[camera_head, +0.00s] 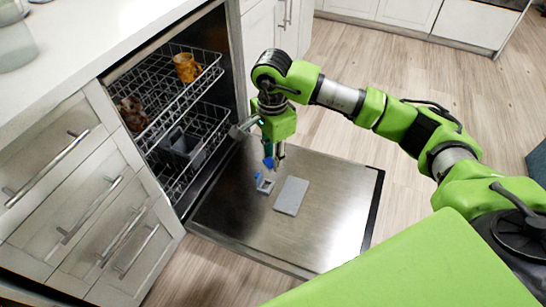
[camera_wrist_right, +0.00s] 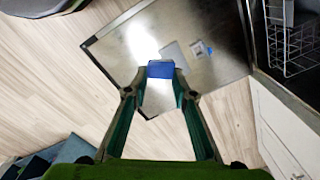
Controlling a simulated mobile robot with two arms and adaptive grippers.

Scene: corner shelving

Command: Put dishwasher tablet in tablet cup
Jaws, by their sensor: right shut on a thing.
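My right gripper (camera_head: 274,158) is shut on a blue dishwasher tablet (camera_head: 268,163) above the open dishwasher door. In the right wrist view the tablet (camera_wrist_right: 160,69) sits between the fingertips of the gripper (camera_wrist_right: 160,76). The tablet cup (camera_head: 266,186) is a small pale recess in the door, with a small blue part beside it. The cup also shows in the right wrist view (camera_wrist_right: 198,48), beyond the tablet and to its right. A flat grey lid (camera_head: 291,195) lies to the right of the cup in the head view. My left gripper is not in view.
The dishwasher door (camera_head: 325,215) lies folded down, mostly bare metal. An upper rack (camera_head: 165,95) holds an orange mug (camera_head: 186,67) and brown items. A lower rack (camera_head: 200,130) holds a dark container. Drawers (camera_head: 75,190) stand at left; clear wooden floor lies beyond the door.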

